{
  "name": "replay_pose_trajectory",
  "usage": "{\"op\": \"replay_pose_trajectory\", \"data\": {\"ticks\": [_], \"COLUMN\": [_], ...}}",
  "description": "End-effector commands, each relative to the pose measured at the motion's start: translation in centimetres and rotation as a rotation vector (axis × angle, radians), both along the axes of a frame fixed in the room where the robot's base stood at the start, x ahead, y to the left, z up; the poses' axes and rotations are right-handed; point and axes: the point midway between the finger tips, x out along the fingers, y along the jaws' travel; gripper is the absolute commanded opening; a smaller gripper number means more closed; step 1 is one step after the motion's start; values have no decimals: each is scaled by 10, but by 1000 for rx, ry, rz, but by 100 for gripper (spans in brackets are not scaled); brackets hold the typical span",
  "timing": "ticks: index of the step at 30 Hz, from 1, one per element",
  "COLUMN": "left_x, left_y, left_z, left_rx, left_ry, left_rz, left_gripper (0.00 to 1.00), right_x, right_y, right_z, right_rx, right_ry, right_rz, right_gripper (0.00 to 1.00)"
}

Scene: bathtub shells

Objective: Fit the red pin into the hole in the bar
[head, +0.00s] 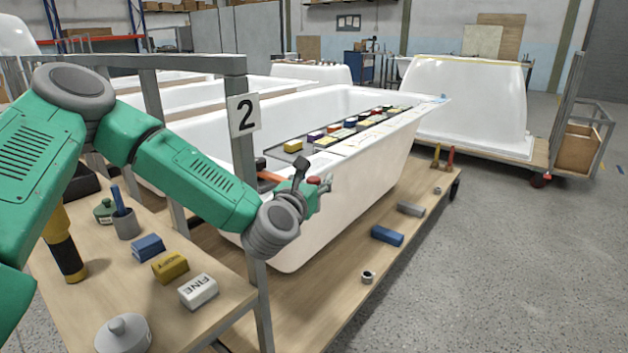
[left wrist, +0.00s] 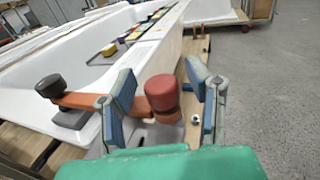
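The red pin (left wrist: 162,92), with a wide round head, stands between the two blue-padded fingers of my left gripper (left wrist: 160,76) in the left wrist view. The fingers are apart, with a narrow gap on each side of the pin. In the head view the pin (head: 314,181) shows as a small red spot at the gripper (head: 315,175), by the white tub's rim. The orange bar (left wrist: 76,100) runs from a black knob behind the left finger toward the pin; it also shows in the head view (head: 270,177). I cannot see the bar's hole. My right gripper is not in view.
The white bathtub (head: 345,220) carries a dark tray (head: 325,140) with several coloured blocks. A grey frame post (head: 243,130) stands close to my left arm. A bench (head: 225,292) at the left holds blocks and jars. Floor at the right (head: 500,270) is clear.

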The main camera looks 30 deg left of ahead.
Motion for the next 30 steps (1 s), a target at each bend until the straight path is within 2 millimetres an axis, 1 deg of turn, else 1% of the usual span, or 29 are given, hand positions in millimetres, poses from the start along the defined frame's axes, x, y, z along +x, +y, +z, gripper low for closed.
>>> {"op": "replay_pose_trajectory", "data": {"ticks": [5,8,11,18,21,25,30], "left_x": [-1,-7,-21,-71,-89,-106,-115], "left_y": [0,-2,-5,-17,-21,-25,-27], "left_z": [0,-1,-1,-1,0,-1,0], "left_rx": [0,0,-3,-4,-3,-3,0], "left_ry": [1,2,2,3,3,2,1], "left_rz": [0,-1,-2,-3,-1,-1,0], "left_gripper": [44,44,44,44,44,44,44], "right_x": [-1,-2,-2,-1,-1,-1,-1], "right_y": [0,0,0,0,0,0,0], "right_z": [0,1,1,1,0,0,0], "right_rx": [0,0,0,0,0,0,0], "right_ry": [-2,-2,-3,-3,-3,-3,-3], "right_rz": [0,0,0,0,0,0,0], "right_gripper": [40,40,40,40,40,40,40]}}
